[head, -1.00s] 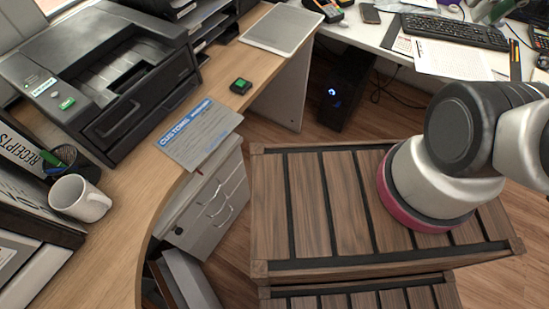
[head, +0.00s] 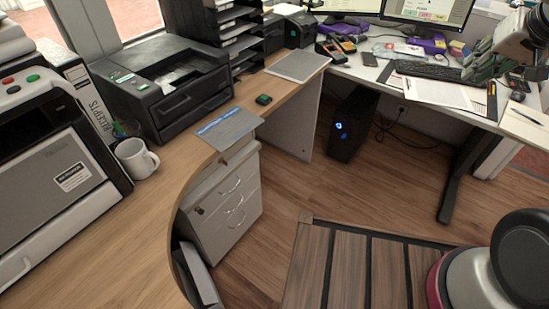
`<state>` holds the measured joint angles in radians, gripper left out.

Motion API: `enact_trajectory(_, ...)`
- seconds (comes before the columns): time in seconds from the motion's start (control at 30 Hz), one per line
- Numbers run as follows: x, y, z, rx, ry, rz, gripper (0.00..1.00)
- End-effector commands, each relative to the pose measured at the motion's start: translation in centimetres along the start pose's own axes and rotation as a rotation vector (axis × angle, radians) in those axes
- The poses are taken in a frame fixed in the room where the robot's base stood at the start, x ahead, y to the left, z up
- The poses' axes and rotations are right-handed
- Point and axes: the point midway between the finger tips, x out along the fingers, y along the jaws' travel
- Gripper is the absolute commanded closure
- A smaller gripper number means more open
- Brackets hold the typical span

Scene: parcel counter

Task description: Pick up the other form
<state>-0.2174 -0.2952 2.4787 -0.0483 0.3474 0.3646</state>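A customs form (head: 232,129) with a blue heading strip lies on the wooden counter, its corner over the edge above the grey drawer unit. A white printed form (head: 438,93) lies on the white desk at right, in front of the keyboard. Another pale sheet (head: 524,124) with a pen-like item lies farther right. My gripper (head: 484,62) shows partly at the top right, above the white desk. Its fingers are small and unclear, and I cannot tell whether it is open or holds anything.
A black printer (head: 160,85), white mug (head: 136,158) and small green-topped device (head: 263,100) stand on the counter. A grey drawer unit (head: 225,200) stands below. A dark computer tower (head: 352,125) is under the desk.

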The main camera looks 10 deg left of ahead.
Motion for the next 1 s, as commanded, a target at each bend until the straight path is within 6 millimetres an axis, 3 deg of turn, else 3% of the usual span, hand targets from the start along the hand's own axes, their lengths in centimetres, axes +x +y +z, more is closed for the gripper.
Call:
enact_trajectory(0.03, 3.3, -2.5, -1.0, 0.014, 0.014, -0.037, 0.8)
enact_trajectory(0.13, 9.1, -7.9, -2.6, 0.067, 0.067, -0.134, 0.8)
enact_trajectory(0.27, 16.1, -15.6, -2.1, 0.144, 0.106, -0.286, 0.8)
enact_trajectory(0.37, 20.8, -21.5, 0.2, 0.211, 0.108, -0.419, 0.8)
enact_trajectory(0.43, 23.7, -25.3, 2.8, 0.263, 0.093, -0.516, 0.8)
enact_trajectory(0.6, 28.9, -32.8, 11.6, 0.402, 0.003, -0.748, 0.8)
enact_trajectory(0.7, 30.5, -35.2, 16.9, 0.483, -0.069, -0.862, 0.8)
enact_trajectory(0.8, 31.2, -36.4, 21.2, 0.551, -0.137, -0.948, 0.8)
enact_trajectory(0.9, 31.5, -36.9, 24.1, 0.599, -0.187, -1.004, 0.8)
enact_trajectory(1.0, 31.5, -37.0, 25.6, 0.626, -0.215, -1.034, 0.8)
